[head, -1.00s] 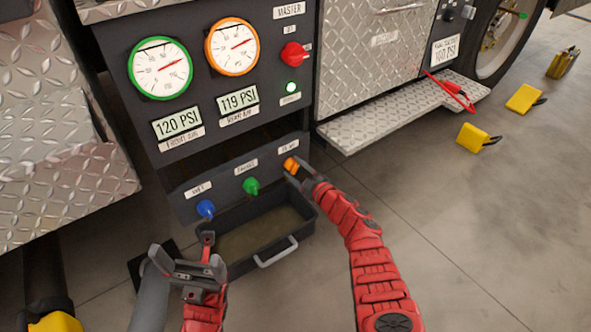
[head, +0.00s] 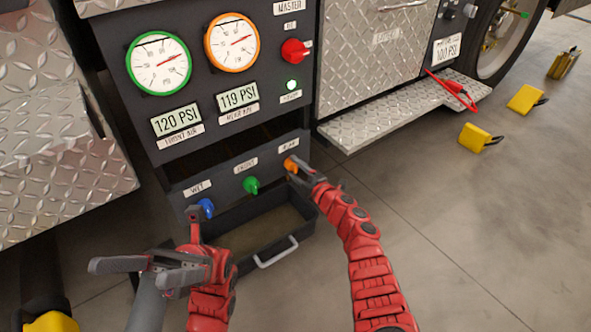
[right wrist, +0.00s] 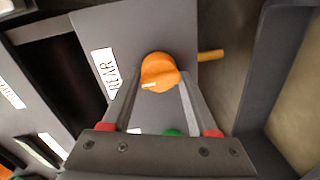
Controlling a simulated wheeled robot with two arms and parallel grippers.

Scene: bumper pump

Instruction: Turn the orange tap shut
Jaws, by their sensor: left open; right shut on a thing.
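The orange tap (head: 290,166) is on the lower dark panel, rightmost in the row and labelled REAR. In the right wrist view the orange tap (right wrist: 159,72) has a white mark on its face. My right gripper (head: 296,170) reaches it from the lower right. In the right wrist view the fingers of my right gripper (right wrist: 160,88) are shut on the tap, one on each side. My left gripper (head: 135,268) is open and empty, lower left in the head view, in front of the panel and apart from it.
A green tap (head: 251,185) and a blue tap (head: 206,207) sit left of the orange one. A dark bin with a handle (head: 277,252) stands below. Gauges and a red switch (head: 294,50) are above. Yellow chocks (head: 479,137) lie on the floor at right.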

